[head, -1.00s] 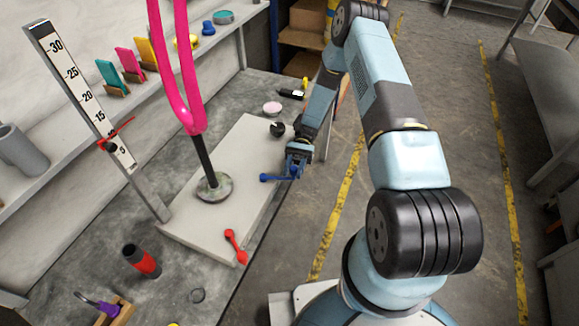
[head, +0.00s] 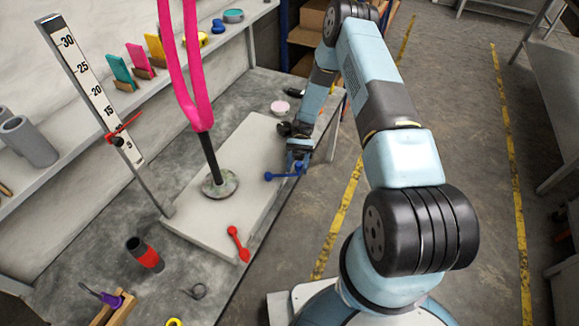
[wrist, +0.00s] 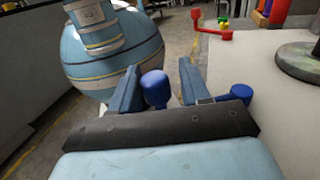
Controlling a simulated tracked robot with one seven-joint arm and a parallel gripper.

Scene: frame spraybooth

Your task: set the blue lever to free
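The blue lever (head: 281,176) is at the right edge of the pale plate (head: 218,222). One end sits on the plate and its arm points right, past the edge. My gripper (head: 299,168) is at the lever's outer end. In the wrist view, the lever's blue knob (wrist: 155,90) stands between the two fingers of my gripper (wrist: 158,88). A gap shows on the knob's right; on its left the finger is very close, and I cannot tell if it touches. The fingers are open. The lever's other end (wrist: 238,95) shows beyond the right finger. No position marking is readable.
A red lever (head: 238,244) is at the plate's near edge. A pink fork on a dark post (head: 210,155) stands on the plate. A black knob (head: 284,129) is behind my gripper. A height scale (head: 95,92) stands at left. Open floor lies right of the bench.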

